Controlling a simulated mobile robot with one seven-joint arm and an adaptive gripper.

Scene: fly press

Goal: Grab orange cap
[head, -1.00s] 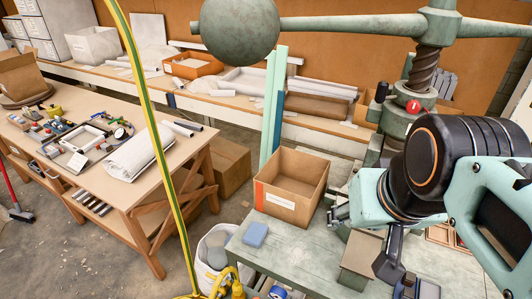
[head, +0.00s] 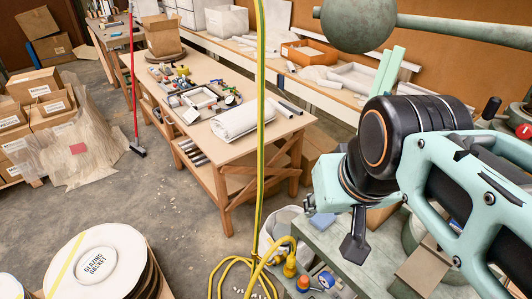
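A small orange cap-like thing (head: 303,282) shows low in the head view, at the near end of the green workbench (head: 345,240). It is small, and I cannot tell whether it is loose or fixed on something. My gripper (head: 309,204) is at the end of my arm, above the bench corner and farther back than the orange thing, clearly apart from it. Its fingers are small and mostly hidden behind my wrist, so I cannot tell how far they are apart. Nothing is seen held in it.
A blue tape roll (head: 326,280) is just right of the orange thing. A yellow connector (head: 290,265) and yellow hose (head: 260,130) are to its left. A cluttered wooden table (head: 255,150) stands behind. The fly press ball (head: 358,22) hangs overhead.

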